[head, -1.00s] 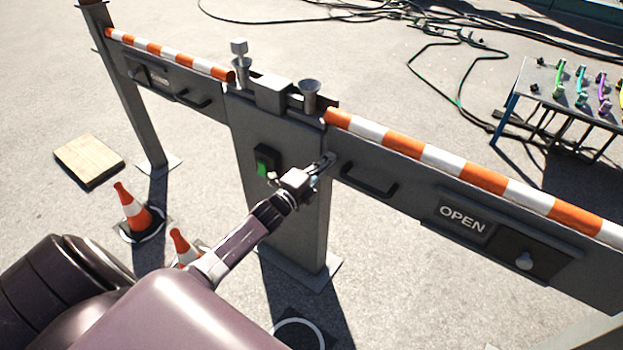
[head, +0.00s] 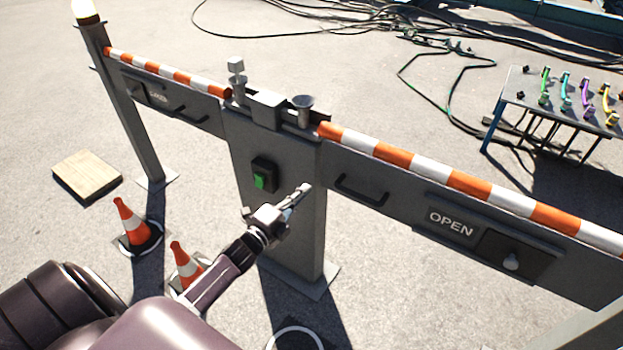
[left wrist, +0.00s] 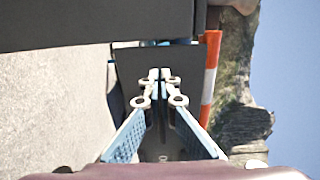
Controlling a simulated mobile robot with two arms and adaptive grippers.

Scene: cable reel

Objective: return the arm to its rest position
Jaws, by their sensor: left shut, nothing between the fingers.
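My left gripper (head: 300,193) is shut and empty, in front of the grey central post (head: 292,232) of the barrier in the head view. My right gripper is not in view.
A green button box (head: 263,176) is on the post. Orange and white striped bars (head: 440,172) top the grey panels, one marked OPEN. Two traffic cones (head: 134,222) and a wooden board (head: 87,175) stand left. A table (head: 520,92) with coloured cables is at right.

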